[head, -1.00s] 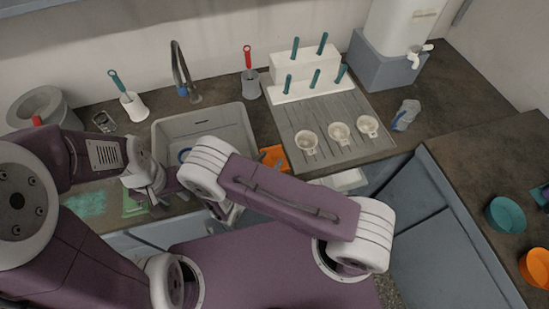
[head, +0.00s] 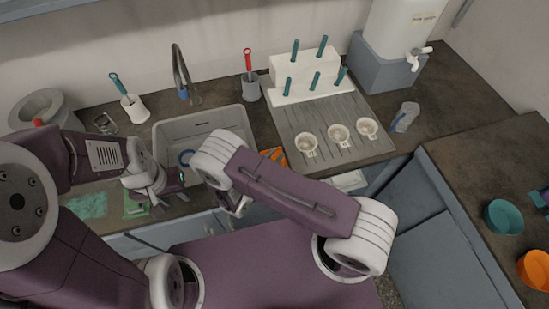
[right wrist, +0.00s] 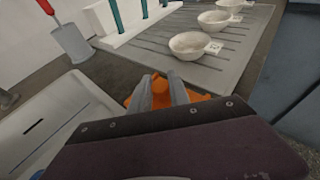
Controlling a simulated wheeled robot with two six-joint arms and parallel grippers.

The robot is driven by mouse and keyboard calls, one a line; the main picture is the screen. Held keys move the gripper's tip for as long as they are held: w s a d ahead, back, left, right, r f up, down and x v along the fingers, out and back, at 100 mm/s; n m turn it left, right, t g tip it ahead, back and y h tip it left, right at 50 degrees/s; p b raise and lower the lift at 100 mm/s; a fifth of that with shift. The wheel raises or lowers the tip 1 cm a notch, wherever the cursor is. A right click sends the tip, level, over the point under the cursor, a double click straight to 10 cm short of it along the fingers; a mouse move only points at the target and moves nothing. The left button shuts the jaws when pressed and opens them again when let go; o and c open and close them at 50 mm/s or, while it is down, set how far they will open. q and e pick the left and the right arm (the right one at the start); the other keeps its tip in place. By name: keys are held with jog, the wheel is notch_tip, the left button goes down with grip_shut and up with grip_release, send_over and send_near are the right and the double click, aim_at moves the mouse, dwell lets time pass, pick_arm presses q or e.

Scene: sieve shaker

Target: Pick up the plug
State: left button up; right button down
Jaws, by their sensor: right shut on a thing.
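My right gripper (right wrist: 160,84) is shut on a small orange piece (right wrist: 160,80), likely the plug, in the right wrist view. The piece sits between the fingertips, at or just above an orange tray (right wrist: 201,98); I cannot tell whether they touch. The tray also shows in the head view (head: 274,155), between the sink and the drainer, partly hidden. My forearm hides most of the right gripper there. My left gripper (head: 165,190) is at the counter's front edge, left of the sink, near a green item (head: 134,206); its jaws are unclear.
The sink (head: 205,120) holds a blue ring (head: 186,158). Right of it, a grooved drainer (head: 300,118) carries three white cups (head: 339,136) before a white block with teal pegs. A brush holder (head: 251,90) stands behind. Teal (head: 503,216) and orange (head: 535,268) bowls sit far right.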

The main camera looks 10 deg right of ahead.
aim_at(275, 157)
notch_tip(275, 157, up, 5)
jog(key=p, duration=0.4)
jog(key=s+d+r+p, duration=0.5)
jog(key=s+d+p, duration=0.1)
jog(key=s+d, duration=0.2)
jog(key=shift+d+r+p, duration=0.3)
jog(key=shift+r+p, duration=0.05)
jog(key=w+a+r+m+g+h+b, duration=0.1)
jog(key=w+a+r+b, duration=0.1)
jog(key=w+r+b, duration=0.1)
jog(key=r+b, duration=0.1)
jog(key=b, duration=0.1)
jog(key=shift+w+r+m+g+b, duration=0.15)
jog(key=shift+r+m+g+b, duration=0.15)
jog(key=shift+r+m+b, duration=0.1)
